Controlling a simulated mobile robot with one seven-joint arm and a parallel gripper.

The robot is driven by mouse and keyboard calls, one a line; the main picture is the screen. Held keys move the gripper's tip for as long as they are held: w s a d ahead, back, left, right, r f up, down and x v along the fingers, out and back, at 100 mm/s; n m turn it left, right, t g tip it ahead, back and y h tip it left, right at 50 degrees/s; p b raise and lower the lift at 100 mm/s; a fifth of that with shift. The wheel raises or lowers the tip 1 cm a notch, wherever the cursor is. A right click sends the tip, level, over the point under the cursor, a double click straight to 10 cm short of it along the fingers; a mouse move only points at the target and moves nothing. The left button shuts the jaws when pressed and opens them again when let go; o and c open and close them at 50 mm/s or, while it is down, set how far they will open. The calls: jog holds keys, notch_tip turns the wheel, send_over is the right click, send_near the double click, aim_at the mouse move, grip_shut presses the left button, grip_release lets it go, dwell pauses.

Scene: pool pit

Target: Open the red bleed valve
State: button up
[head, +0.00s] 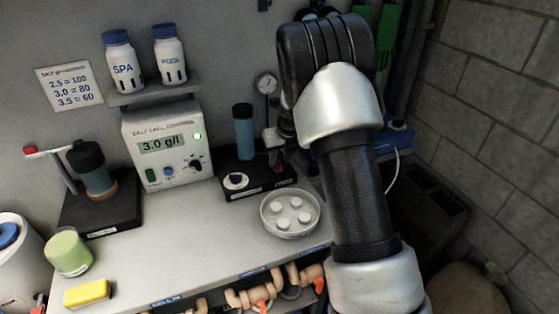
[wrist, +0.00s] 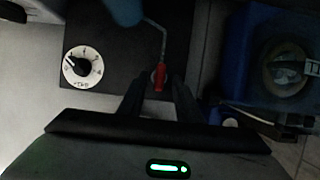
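The red bleed valve handle (wrist: 159,80) is a small red piece at the end of a thin grey bent rod in the wrist view. It lies at the fingertips of my gripper (wrist: 160,88), with one dark finger on each side. The picture is too dark to tell whether the fingers touch it. In the head view a small red piece (head: 278,167) shows on the black base plate (head: 255,188) by the blue cylinder (head: 243,131). My arm hides most of my gripper there.
A white dial (wrist: 82,67) sits left of the handle, and a blue object (wrist: 245,65) stands at right. A round dish (head: 290,214) with several white tablets is in front of the plate. A salt cell meter (head: 164,147) and a red-tipped lever stand (head: 30,150) are further left.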

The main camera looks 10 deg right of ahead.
jog(key=shift+w+f, duration=0.2)
jog(key=shift+f, duration=0.25)
grip_shut()
